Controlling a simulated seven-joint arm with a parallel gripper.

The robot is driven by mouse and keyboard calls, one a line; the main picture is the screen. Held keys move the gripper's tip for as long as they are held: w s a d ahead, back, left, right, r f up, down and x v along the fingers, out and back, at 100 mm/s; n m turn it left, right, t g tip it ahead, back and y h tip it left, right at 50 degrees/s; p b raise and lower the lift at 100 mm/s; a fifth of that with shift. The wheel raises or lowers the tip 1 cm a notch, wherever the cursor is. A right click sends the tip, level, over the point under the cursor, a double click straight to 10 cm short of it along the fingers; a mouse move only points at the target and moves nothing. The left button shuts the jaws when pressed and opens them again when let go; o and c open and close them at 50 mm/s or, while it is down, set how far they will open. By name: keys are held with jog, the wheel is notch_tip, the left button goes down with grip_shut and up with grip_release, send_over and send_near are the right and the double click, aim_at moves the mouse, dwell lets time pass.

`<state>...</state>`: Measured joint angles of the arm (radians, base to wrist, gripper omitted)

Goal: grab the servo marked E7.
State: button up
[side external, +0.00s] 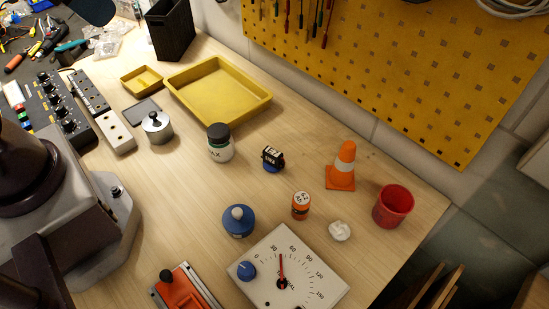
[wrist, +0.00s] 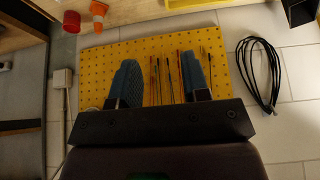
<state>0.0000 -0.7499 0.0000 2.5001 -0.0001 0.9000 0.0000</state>
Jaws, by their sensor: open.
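A small black block with a white label (side external: 273,158) stands on the wooden table near the middle of the side external view. It looks like a servo, with blue showing at its base; its marking is too small to read for sure. My gripper (wrist: 159,60) shows in the wrist view, with its two blue-padded fingers apart and nothing between them. It faces the yellow pegboard, away from the black block, which I cannot make out in the wrist view.
Near the block stand a dark-lidded jar (side external: 220,143), a blue knobbed pot (side external: 238,222), an orange marked cylinder (side external: 300,206), an orange cone (side external: 341,172) and a red cup (side external: 393,207). A dial box (side external: 290,290) lies in front. A yellow tray (side external: 218,92) lies behind. The pegboard (side external: 400,70) stands at the back.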

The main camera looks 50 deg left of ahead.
jog(key=o, duration=0.8)
jog(key=shift+c, duration=0.2)
